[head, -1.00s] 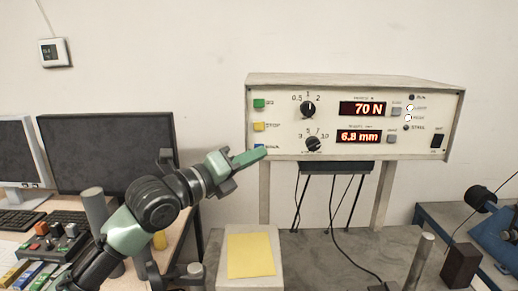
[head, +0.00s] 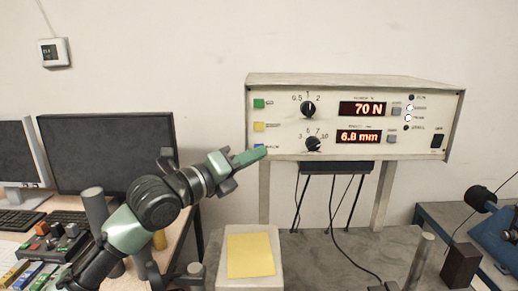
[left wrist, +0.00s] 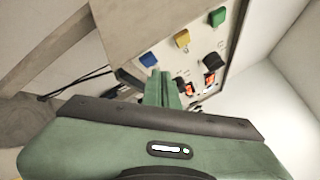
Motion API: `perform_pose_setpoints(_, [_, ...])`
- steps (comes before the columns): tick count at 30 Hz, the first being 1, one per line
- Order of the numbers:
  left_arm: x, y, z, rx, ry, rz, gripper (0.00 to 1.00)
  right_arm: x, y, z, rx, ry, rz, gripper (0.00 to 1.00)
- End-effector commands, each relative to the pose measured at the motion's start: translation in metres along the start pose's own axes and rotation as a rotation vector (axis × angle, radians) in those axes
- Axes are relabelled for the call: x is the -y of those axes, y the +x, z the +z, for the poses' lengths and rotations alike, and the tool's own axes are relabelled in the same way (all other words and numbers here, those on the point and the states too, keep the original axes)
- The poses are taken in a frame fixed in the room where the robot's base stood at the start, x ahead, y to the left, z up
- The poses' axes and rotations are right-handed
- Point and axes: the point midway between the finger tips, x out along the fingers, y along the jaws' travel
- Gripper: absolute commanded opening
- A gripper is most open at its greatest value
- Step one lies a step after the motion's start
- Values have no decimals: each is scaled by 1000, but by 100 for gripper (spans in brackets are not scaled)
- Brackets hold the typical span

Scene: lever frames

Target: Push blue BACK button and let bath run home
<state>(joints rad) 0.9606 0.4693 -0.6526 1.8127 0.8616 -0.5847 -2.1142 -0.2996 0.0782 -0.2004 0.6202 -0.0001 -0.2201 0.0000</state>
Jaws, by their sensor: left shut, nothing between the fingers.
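The control box (head: 350,84) stands on posts, with green (head: 259,104), yellow (head: 259,126) and blue (head: 258,147) buttons down its left side. The blue button is partly hidden behind my left gripper (head: 262,153) in the head view. My left gripper is shut and empty, its tips close to the blue button. In the left wrist view the blue button (left wrist: 148,59) shows just beyond and left of the fingertips (left wrist: 160,74); I cannot tell whether they touch. The displays read 70 N and 6.8 mm. I cannot pick out the bath. My right gripper is not in view.
A pale block with a yellow sheet (head: 250,255) stands below the box. Black cables (head: 345,225) hang under it. A desk with monitors (head: 105,152) is at left, a blue machine (head: 495,235) at right. A dark block (head: 461,265) and a metal post (head: 420,260) stand at lower right.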

Motion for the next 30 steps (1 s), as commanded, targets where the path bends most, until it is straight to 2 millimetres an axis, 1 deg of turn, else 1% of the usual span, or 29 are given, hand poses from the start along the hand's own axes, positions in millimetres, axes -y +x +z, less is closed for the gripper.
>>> perform_pose_setpoints(3, [-3, 3, 3, 1, 1, 2, 0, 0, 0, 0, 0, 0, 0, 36])
perform_pose_setpoints(30, [-6, 8, 6, 0, 0, 2, 0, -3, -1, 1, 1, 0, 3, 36])
